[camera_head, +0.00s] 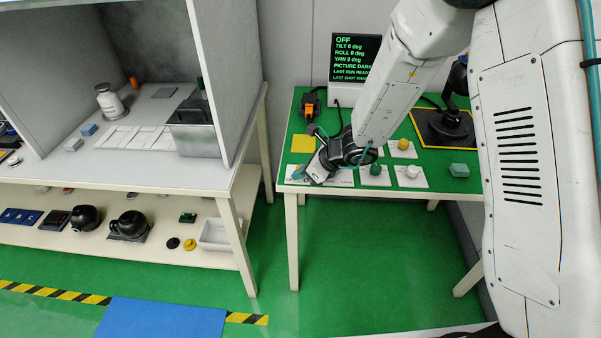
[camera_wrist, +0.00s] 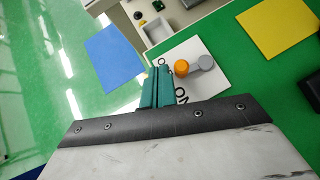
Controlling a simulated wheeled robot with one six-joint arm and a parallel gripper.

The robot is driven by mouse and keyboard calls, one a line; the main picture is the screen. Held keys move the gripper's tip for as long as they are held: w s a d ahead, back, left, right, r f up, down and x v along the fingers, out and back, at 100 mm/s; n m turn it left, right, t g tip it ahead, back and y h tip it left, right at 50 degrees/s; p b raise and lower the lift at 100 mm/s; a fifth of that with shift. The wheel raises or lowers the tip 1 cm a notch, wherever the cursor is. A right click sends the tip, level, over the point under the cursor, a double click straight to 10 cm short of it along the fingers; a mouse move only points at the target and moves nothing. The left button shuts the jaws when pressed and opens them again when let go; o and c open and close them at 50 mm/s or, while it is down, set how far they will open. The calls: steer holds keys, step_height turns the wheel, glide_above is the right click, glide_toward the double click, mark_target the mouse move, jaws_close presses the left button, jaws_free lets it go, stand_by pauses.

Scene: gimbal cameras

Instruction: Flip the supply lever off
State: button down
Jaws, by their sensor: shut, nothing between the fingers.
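The supply lever has an orange knob (camera_wrist: 181,68) on a grey arm and pivot (camera_wrist: 203,62). It sits on a white plate (camera_wrist: 214,82) with black lettering, partly covered by my fingers; "ON" shows beside them. My gripper (camera_wrist: 157,72) has teal fingers, which are shut and empty. They are just left of the orange knob in the wrist view; I cannot tell whether they touch it. In the head view, my gripper (camera_head: 302,173) is low over the front left corner of the green table, hiding most of the lever.
The green table (camera_head: 342,180) also holds a yellow square (camera_head: 303,144), several small control plates and a black screen (camera_head: 353,60) reading "OFF" and zero angles. A black gimbal camera unit (camera_head: 444,124) stands at right. A grey booth (camera_head: 232,75) is on the left bench.

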stand_by(0.7)
steer(key=shift+w+d, duration=0.5)
steer(key=shift+d, duration=0.05)
steer(key=shift+w+d+r, duration=0.1)
steer(key=shift+w+d, duration=0.05)
steer(key=shift+d+r, duration=0.1)
steer(key=shift+r, duration=0.05)
steer(key=s+d+r, duration=0.4)
steer(key=s+r, duration=0.1)
steer(key=r, duration=0.1)
steer(key=shift+s+d+r, duration=0.3)
